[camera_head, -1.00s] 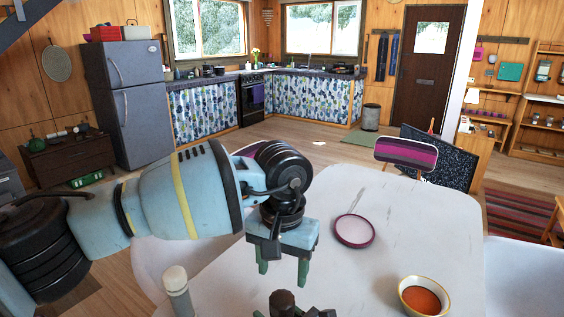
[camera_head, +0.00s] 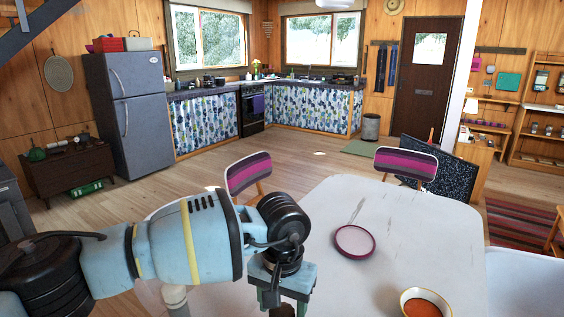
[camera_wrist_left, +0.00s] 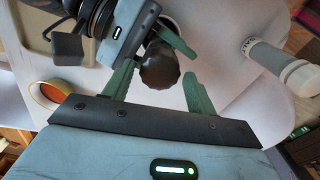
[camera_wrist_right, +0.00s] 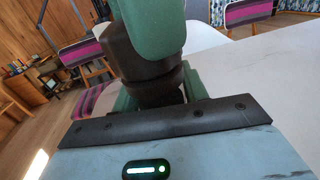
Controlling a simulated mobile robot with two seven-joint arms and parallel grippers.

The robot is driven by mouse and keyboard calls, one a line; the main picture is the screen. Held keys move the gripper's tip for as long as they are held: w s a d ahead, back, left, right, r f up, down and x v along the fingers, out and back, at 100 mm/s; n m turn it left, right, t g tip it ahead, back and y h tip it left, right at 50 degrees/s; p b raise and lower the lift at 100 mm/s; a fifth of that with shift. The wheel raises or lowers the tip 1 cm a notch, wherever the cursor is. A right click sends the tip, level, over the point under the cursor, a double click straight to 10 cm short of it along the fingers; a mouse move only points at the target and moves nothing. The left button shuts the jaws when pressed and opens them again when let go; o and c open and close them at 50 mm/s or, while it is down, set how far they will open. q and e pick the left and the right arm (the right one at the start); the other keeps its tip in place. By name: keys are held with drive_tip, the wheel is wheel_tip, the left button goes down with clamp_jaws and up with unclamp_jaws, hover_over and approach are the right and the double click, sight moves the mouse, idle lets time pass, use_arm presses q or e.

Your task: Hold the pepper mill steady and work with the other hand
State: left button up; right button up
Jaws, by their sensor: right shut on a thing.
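The pepper mill is dark brown with a rounded, ridged top (camera_wrist_left: 160,66). My right gripper (camera_wrist_right: 150,95) is shut on it; its dark body (camera_wrist_right: 143,50) stands up from between the fingers. My left gripper (camera_head: 286,303) is above the table, fingers pointing down. In the left wrist view its two green fingers (camera_wrist_left: 159,78) are spread, one on each side of the mill's top, with gaps visible. A green finger covers part of the mill in the right wrist view. In the head view the mill is mostly hidden at the lower edge.
The white table (camera_head: 400,225) carries a pink-rimmed plate (camera_head: 355,242) and a bowl of red-orange contents (camera_head: 425,305). Striped chairs (camera_head: 405,162) stand at the table's far side. The table's middle is mostly clear.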

use_arm(q)
drive_tip(key=c, duration=0.6)
drive_tip(key=shift+m, duration=1.5)
drive_tip(key=shift+m, duration=0.5)
drive_tip(key=o, duration=0.7)
drive_tip(key=shift+c, duration=0.2)
drive_tip(key=shift+r, duration=0.15)
drive_tip(key=shift+r, duration=2.9)
